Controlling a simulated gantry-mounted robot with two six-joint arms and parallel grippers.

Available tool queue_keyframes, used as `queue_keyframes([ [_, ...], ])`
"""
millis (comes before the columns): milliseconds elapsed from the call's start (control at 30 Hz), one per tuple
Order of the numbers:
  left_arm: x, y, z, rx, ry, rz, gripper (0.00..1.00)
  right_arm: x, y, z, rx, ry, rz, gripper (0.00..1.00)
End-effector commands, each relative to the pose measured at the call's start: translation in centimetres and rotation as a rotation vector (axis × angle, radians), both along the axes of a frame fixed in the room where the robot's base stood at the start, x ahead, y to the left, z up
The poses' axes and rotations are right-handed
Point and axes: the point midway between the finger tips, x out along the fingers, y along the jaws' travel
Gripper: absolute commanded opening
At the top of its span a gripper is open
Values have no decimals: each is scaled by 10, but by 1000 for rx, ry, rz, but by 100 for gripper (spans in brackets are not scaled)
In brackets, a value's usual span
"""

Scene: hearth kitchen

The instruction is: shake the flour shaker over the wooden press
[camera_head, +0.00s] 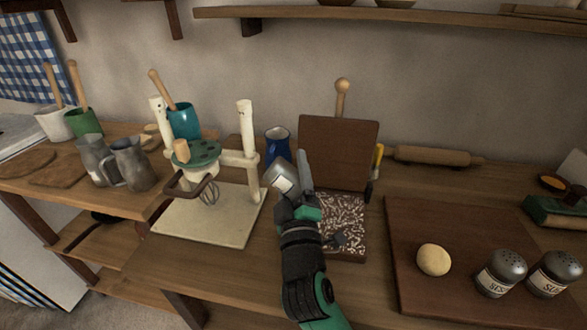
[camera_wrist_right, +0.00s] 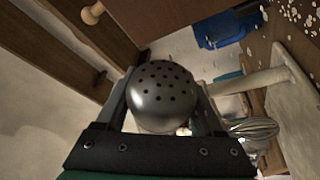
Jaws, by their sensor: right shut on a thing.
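The wooden press (camera_head: 338,148) stands open, its dark lid upright with a round-knobbed handle behind it. Its base (camera_head: 354,248) is scattered with white flakes. My right gripper (camera_head: 300,187) is shut on the flour shaker (camera_head: 282,179), a grey metal can with a pale label. The shaker is held tilted in the air, at the left edge of the press in the head view. In the right wrist view its perforated dome (camera_wrist_right: 163,97) sits between the two fingers. The shaker's lower part is partly hidden by the gripper. My left gripper is not in view.
A pale ball (camera_head: 433,260) and two labelled shakers (camera_head: 501,273) (camera_head: 555,274) are on the dark board (camera_head: 410,215) at right. A mixer stand with a whisk (camera_head: 209,192) stands left of my arm. A blue mug (camera_head: 277,145) and a rolling pin (camera_head: 435,157) are behind.

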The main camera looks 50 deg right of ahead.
Motion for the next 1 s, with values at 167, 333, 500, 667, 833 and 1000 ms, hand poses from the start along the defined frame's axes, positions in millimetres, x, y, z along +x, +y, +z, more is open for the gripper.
queue_keyframes([
  [167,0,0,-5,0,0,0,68,8,-5,0,0,-2,-1,7],
  [333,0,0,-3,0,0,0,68,9,-5,1,0,-1,1,7],
  [500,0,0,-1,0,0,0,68,0,1,2,-1,-2,1,7],
  [667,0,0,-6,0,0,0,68,6,-3,0,-1,-2,0,7],
  [833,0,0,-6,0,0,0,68,10,-6,1,0,-2,1,7],
  [1000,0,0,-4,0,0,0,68,1,0,2,-2,-2,2,7],
])
